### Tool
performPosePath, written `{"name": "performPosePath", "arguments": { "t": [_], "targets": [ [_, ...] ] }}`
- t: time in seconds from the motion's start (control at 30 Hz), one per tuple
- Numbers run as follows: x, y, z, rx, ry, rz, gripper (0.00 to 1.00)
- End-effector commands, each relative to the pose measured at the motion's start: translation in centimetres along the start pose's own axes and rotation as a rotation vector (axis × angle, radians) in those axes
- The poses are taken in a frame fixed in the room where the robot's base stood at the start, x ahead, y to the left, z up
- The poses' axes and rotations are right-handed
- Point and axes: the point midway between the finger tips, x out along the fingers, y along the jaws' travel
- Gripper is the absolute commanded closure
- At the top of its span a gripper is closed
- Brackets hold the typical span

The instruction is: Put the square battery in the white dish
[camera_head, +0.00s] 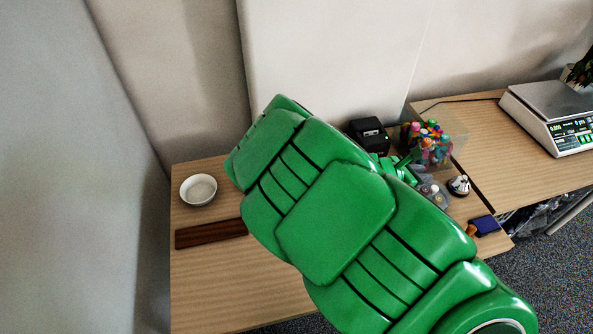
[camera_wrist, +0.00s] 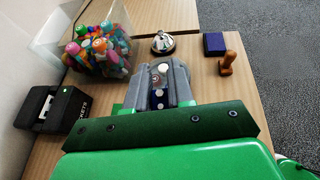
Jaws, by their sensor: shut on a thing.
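The white dish (camera_head: 198,190) is a small round bowl at the left of the wooden table in the head view, and it looks empty. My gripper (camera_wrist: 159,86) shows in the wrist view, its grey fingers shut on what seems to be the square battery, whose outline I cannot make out. Small round items show between and beyond the fingers. In the head view, my green arm hides much of the table, and the gripper end is at the right, far from the dish, over a grey tray (camera_head: 428,184) with small round things.
A clear bin of colourful figures (camera_wrist: 95,48) and a black printer (camera_wrist: 57,108) stand close to my gripper. A bell (camera_wrist: 163,42), a blue box (camera_wrist: 214,44) and a wooden stamp (camera_wrist: 229,64) are beyond it. A dark wooden bar (camera_head: 210,233) lies in front of the dish.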

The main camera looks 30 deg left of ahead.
Motion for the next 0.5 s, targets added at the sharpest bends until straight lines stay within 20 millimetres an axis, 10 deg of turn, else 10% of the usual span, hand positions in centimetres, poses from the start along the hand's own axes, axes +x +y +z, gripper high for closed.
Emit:
{"name": "performPosePath", "arguments": {
  "t": [0.5],
  "targets": [
    [-11.7,17.1,-4.1,-0.180,0.002,0.433,1.00]
  ]
}}
